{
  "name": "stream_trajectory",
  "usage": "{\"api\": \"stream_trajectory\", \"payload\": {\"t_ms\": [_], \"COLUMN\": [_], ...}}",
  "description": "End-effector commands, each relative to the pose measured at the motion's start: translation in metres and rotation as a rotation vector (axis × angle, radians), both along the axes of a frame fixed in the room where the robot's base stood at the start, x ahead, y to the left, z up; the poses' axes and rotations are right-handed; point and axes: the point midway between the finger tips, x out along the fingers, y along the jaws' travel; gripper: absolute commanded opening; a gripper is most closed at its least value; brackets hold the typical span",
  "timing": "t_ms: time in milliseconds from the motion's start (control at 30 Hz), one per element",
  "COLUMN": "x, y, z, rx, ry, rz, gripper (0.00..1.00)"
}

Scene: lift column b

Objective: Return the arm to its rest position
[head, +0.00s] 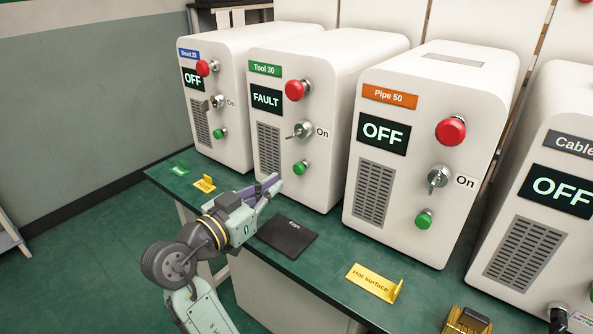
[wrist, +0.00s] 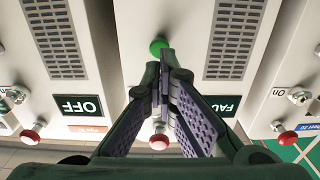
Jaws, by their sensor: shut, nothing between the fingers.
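My gripper (head: 270,184) is at the left-centre of the head view, raised above the green bench in front of the Tool 30 cabinet (head: 345,95). Its fingers are together and hold nothing. In the wrist view the closed fingers (wrist: 162,68) point at the cabinet front, near its green button (wrist: 157,46). I cannot tell whether they touch the panel. The Tool 30 screen reads FAULT (head: 266,99). Its red button (head: 294,90), rotary switch (head: 303,130) and green button (head: 300,168) all show in the head view.
The Sheet 20 cabinet (head: 230,45), Pipe 50 cabinet (head: 455,85) and Cable cabinet (head: 565,90) read OFF. A black pad (head: 287,237), yellow signs (head: 375,281) (head: 204,184) and a small green sign (head: 180,170) are on the bench (head: 335,255). Open floor (head: 85,265) lies left.

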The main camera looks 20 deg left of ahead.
Motion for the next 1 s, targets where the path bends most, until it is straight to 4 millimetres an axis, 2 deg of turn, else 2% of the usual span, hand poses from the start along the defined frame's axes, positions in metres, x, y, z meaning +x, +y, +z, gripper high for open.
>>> {"api": "stream_trajectory", "payload": {"t_ms": [200,567,667,767,867,900,967,1000], "x": [-0.012,-0.012,-0.011,-0.009,-0.019,-0.028,-0.049,-0.067], "y": [0.004,0.004,0.011,0.039,0.086,0.107,0.135,0.15], "z": [0.0,0.0,0.005,0.027,0.066,0.085,0.116,0.136], "rx": [0.001,0.001,-0.002,-0.019,-0.041,-0.044,-0.044,-0.037], "ry": [0.001,0.001,-0.012,-0.062,-0.17,-0.23,-0.332,-0.404], "rz": [0.0,0.0,0.035,0.169,0.395,0.497,0.646,0.738], "gripper": [0.0,0.0,0.0,0.0,0.0,0.0,0.0,0.0]}}
